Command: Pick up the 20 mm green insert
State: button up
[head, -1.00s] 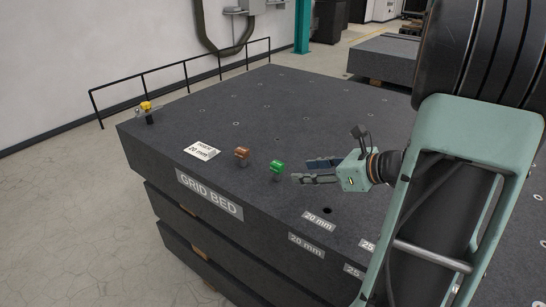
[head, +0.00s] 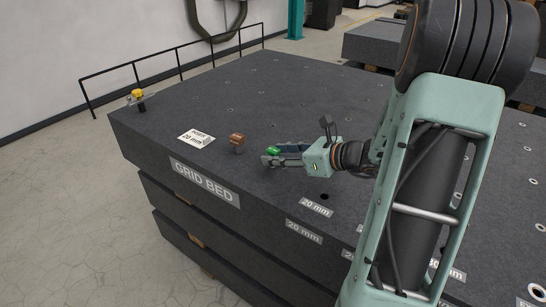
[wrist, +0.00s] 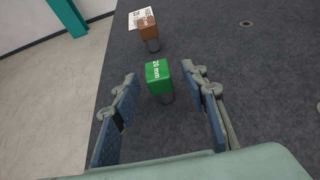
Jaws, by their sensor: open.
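The green insert (wrist: 158,73) has a square green head marked 20 mm on a grey pin and stands upright on the dark granite bed. In the wrist view it lies between my open fingers, around the level of their tips, with a gap on each side. My gripper (wrist: 163,95) is open and empty. In the head view my gripper (head: 275,155) is low over the bed, and the green insert (head: 273,151) shows partly between its fingers. The near finger hides the lower part of the insert there.
A brown insert (head: 237,143) stands just beyond the green one, with a white 20 mm card (head: 197,137) past it. A yellow-topped item (head: 138,99) stands at the far left corner. A dark hole (head: 324,196) lies near the 20 mm label (head: 316,207). The bed's front edge is close.

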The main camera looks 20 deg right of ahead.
jog(key=shift+x, duration=1.05)
grip_shut()
jog(key=shift+r, duration=0.2)
